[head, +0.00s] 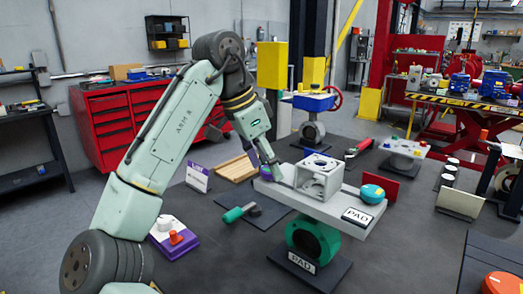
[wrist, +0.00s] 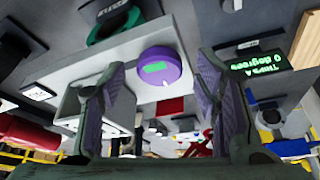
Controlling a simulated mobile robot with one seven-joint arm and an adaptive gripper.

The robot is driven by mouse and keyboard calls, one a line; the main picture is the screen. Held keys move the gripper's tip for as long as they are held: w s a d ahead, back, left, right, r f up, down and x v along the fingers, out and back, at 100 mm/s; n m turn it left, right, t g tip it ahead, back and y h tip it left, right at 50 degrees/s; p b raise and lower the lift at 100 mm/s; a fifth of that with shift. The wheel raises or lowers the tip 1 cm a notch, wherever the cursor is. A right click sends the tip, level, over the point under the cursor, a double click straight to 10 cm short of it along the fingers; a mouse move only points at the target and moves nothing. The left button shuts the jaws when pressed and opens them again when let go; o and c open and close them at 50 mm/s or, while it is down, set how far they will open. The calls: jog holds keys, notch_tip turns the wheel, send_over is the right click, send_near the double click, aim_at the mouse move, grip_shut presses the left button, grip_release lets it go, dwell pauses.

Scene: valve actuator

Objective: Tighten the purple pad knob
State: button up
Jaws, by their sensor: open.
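The purple pad knob (wrist: 160,67) is a round purple disc with a green mark on its face, on the pale plate (wrist: 110,62) in the wrist view. My gripper (wrist: 168,85) is open, with a purple-grey finger on each side of the picture and the knob showing in the gap between them. No contact with the knob shows. In the head view my gripper (head: 268,168) is low over the left end of the plate (head: 335,207). I cannot pick out the knob there; my gripper may hide it.
A pale open-sided housing (head: 318,176) stands on the plate close to my gripper. A blue knob (head: 372,193) is at the plate's right end, and a green valve body (head: 312,238) is below. A green-handled tool (head: 240,212) lies to the left. A display (wrist: 250,62) reads 0 degrees.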

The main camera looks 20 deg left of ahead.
jog(key=v, duration=1.1)
jog(key=shift+r, duration=0.4)
